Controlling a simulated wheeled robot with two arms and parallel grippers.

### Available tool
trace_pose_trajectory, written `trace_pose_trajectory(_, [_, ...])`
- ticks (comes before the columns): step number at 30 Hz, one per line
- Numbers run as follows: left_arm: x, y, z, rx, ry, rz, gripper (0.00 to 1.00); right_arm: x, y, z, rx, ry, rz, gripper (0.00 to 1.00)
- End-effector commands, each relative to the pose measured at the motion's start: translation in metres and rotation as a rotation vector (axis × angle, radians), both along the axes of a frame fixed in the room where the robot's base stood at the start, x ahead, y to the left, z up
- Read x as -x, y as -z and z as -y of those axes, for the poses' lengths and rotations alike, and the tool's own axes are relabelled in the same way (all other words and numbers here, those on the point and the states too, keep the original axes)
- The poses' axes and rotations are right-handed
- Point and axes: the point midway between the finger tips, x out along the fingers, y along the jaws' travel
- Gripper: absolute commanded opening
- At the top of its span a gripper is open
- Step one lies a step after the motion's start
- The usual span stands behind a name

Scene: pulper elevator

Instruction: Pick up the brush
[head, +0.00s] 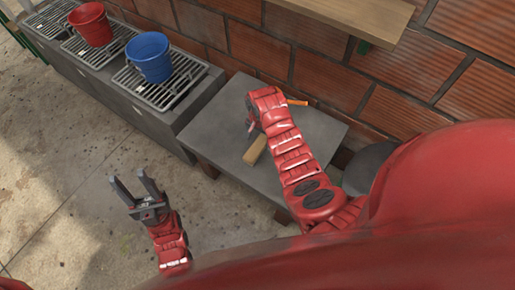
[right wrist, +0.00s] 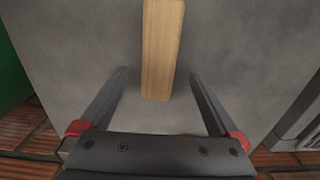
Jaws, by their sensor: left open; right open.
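The brush shows as a plain light wooden piece (head: 255,149) lying on the grey table, just below my right wrist in the head view. In the right wrist view the wooden piece (right wrist: 162,45) runs from the top edge down between the fingers; no bristles show. My right gripper (right wrist: 159,73) is open, one finger on each side of the wood, touching neither side. In the head view its fingers are mostly hidden by the arm. My left gripper (head: 128,177) is open and empty over the concrete floor, left of the table.
The grey table (head: 208,130) stands against a brick wall (head: 330,75). A wooden shelf (head: 350,12) juts from the wall above. A blue bucket (head: 149,57) and a red bucket (head: 91,24) stand on metal grates to the left. A thin orange item (head: 297,102) shows beside my right arm.

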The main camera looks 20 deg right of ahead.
Motion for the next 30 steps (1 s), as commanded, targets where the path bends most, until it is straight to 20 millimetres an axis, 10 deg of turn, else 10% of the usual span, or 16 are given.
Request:
trace_pose_trajectory(26, [0.000, 0.001, 0.000, 0.000, 0.000, 0.000, 0.50, 0.005, 0.055, -0.002, 0.001, -0.001, 0.002, 0.97])
trace_pose_trajectory(30, [0.000, 0.001, 0.000, 0.000, 0.000, 0.000, 0.50, 0.005, 0.055, -0.002, 0.001, -0.001, 0.002, 0.76])
